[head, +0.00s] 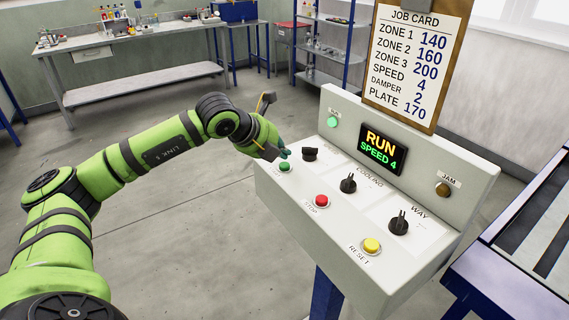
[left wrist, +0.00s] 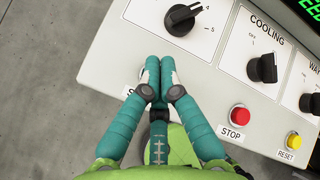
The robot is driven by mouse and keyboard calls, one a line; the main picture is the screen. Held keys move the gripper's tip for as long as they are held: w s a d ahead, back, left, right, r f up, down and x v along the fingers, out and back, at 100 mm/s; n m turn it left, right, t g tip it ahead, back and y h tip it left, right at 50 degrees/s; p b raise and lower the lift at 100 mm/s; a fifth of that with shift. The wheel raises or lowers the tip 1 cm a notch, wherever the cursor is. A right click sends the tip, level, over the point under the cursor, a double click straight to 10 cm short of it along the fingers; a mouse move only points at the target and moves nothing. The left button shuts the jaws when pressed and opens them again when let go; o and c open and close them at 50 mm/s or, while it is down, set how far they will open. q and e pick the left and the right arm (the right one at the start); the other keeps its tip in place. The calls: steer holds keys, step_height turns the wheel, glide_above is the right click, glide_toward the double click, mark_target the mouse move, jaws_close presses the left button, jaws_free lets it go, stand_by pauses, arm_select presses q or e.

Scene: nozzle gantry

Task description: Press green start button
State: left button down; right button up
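The green start button (head: 285,166) sits at the left end of the sloped grey control panel (head: 330,235). My left gripper (head: 284,153) is close behind the button in the head view. In the left wrist view its teal fingers (left wrist: 158,70) are together at the tips, with nothing seen between them. They hide the button there. I cannot tell whether the fingertips touch the panel. The display (head: 382,148) reads RUN, SPEED 4. A green lamp (head: 332,122) at its left looks lit. My right gripper is not in view.
The panel also holds a red stop button (head: 321,201), a yellow reset button (head: 371,245) and black knobs (head: 348,183). A job card (head: 418,60) stands above it. A blue-framed conveyor (head: 520,255) is at right. Open floor lies at left, before a workbench (head: 125,40).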

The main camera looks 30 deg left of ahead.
mark_target(281, 166)
arm_select(q)
step_height(281, 166, up, 5)
steer(key=shift+f+p, duration=0.1)
steer(key=shift+p, duration=1.15)
